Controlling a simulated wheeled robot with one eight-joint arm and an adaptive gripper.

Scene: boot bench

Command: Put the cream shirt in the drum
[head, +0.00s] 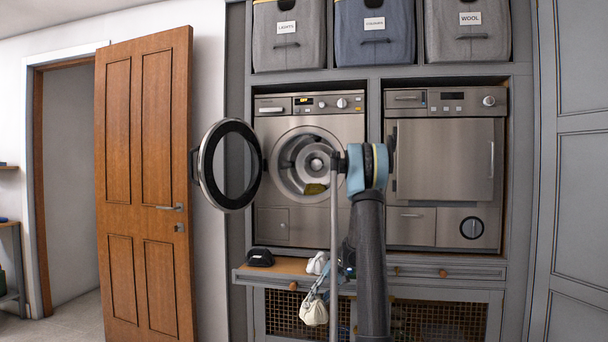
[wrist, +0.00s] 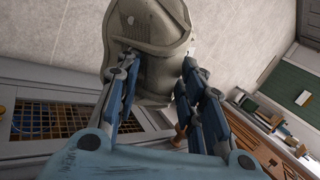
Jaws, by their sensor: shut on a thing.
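The cream shirt (head: 314,313) is a bunched cloth hanging low in front of the bench edge. My gripper (head: 325,284) is shut on it, partly hidden by my arm. In the wrist view the shirt (wrist: 150,25) shows large at the fingertips, between the blue-grey fingers of my gripper (wrist: 155,72). The drum (head: 300,160) is inside the left washer, above the bench. Its round door (head: 206,180) stands swung open to the left. Something yellowish (head: 315,188) shows low in the drum opening. My arm covers the right side of the washer.
A black bundle (head: 260,257) and a white bundle (head: 317,262) are on the wooden bench top (head: 288,267). Labelled bins (head: 374,35) sit above. The wooden door (head: 145,190) is open at left.

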